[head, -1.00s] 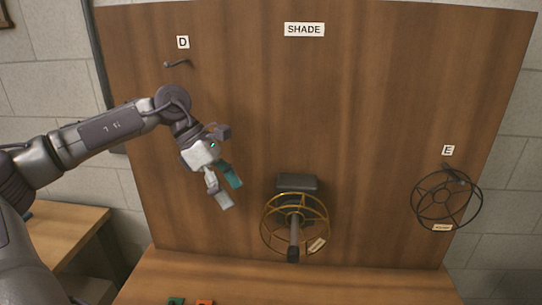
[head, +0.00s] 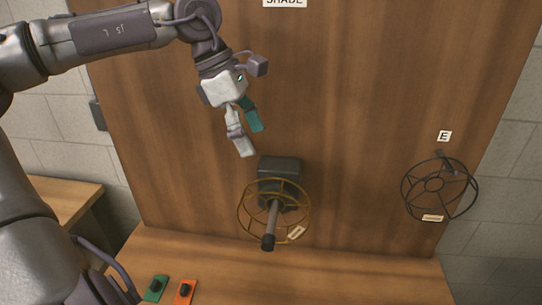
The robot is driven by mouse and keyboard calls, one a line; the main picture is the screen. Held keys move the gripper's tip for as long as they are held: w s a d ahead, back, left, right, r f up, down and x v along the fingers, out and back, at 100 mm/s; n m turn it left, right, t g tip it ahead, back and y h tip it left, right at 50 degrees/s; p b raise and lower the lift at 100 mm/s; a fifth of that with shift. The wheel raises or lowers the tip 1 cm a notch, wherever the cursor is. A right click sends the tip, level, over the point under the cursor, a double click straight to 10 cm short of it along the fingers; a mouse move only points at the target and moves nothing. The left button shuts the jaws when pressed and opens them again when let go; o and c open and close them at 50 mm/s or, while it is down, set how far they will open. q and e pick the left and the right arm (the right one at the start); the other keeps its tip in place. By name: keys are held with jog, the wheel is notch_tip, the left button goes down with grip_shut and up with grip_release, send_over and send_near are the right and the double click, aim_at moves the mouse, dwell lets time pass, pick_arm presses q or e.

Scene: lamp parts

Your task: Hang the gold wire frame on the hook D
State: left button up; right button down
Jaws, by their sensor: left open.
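The gold wire frame (head: 241,222) is a round spoked ring with a small paper tag. It sits around a dark rod (head: 271,225) that sticks out from a dark block (head: 279,167) on the wooden board. My left gripper (head: 250,143) is open and empty, above and slightly left of the gold frame, apart from it. Hook D and its label are not in this view now. My right gripper is not in view.
A black wire frame (head: 404,200) hangs at the right under label E (head: 444,136). The wooden board (head: 350,100) stands behind. A green piece (head: 155,288) and an orange piece (head: 184,291) lie on the table below (head: 330,275).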

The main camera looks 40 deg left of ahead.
aim_at(273, 185)
pick_arm(q)
jog(key=p+x, duration=0.2)
jog(key=x, duration=1)
jog(key=shift+f, duration=0.2)
jog(key=shift+a, duration=0.1)
jog(key=c, duration=1.4)
jog(key=shift+s, duration=0.1)
jog(key=s+d+b, duration=0.5)
jog(key=s+d, duration=0.3)
jog(key=s, duration=0.4)
jog(key=shift+s, duration=0.3)
dwell(1.2)
